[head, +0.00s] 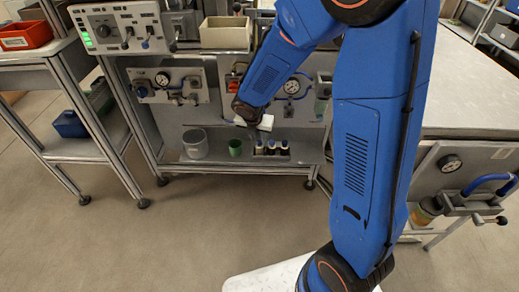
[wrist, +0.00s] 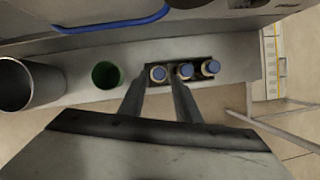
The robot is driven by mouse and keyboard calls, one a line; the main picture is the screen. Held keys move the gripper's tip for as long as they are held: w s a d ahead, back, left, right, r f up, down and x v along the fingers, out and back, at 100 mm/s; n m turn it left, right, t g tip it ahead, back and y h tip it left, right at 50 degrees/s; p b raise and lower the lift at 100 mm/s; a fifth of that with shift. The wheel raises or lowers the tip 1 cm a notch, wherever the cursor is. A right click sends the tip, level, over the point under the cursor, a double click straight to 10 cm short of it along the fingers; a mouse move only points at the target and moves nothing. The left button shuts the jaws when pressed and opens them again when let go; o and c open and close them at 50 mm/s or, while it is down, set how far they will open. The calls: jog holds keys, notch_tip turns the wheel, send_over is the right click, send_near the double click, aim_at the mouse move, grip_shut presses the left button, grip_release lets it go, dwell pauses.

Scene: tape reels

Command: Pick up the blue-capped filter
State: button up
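Several-slot dark holder (wrist: 150,83) on the lower shelf holds three upright cream filters with blue caps. In the wrist view, the left filter (wrist: 159,73), middle filter (wrist: 185,70) and right filter (wrist: 209,67) stand in a row. They also show small in the head view, as a left filter (head: 259,148), a middle one (head: 271,148) and a right one (head: 284,149). My gripper (wrist: 158,92) is open and empty, its two fingers apart above the shelf. In the wrist view the left filter appears between and just beyond the fingertips. I cannot tell the height gap.
A green cup (wrist: 106,75) and a grey bucket (wrist: 28,84) stand left of the holder on the shelf (head: 215,168). A blue handle or hose (wrist: 115,24) and panel with gauges (head: 170,85) lie behind. A cream bin (head: 225,35) sits above.

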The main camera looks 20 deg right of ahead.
aim_at(259, 141)
jog(key=shift+x, duration=2.9)
jog(key=shift+a, duration=0.1)
jog(key=c, duration=0.7)
